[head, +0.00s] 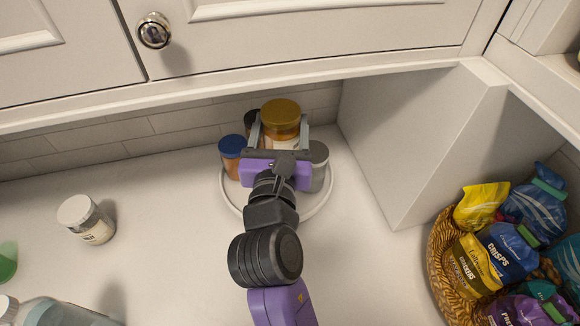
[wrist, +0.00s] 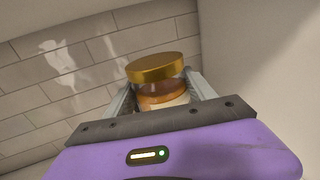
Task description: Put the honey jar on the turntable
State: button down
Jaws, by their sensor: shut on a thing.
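The honey jar (head: 281,113) has a gold lid and amber contents with a pale label. My gripper (head: 283,128) is shut on it, one finger on each side. In the wrist view the jar (wrist: 158,86) sits upright between the fingers of my gripper (wrist: 160,98). The turntable (head: 318,207) is a white round tray near the back wall. The jar is over its back part; my gripper hides the jar's base, so I cannot tell whether it touches the turntable.
On the turntable are a blue-lidded jar (head: 232,150), a grey-lidded jar (head: 318,160) and a dark-lidded jar (head: 250,119). A white-lidded jar (head: 86,220) stands on the counter at left. A basket (head: 440,262) of snack bags is at right, beyond a white panel (head: 415,140). Cabinets overhang the back.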

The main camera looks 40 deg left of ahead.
jog(key=shift+a, duration=0.1)
jog(key=shift+f+b, duration=2.9)
jog(key=shift+f, duration=7.05)
jog(key=shift+f, duration=0.15)
jog(key=shift+c, duration=1.5)
grip_release()
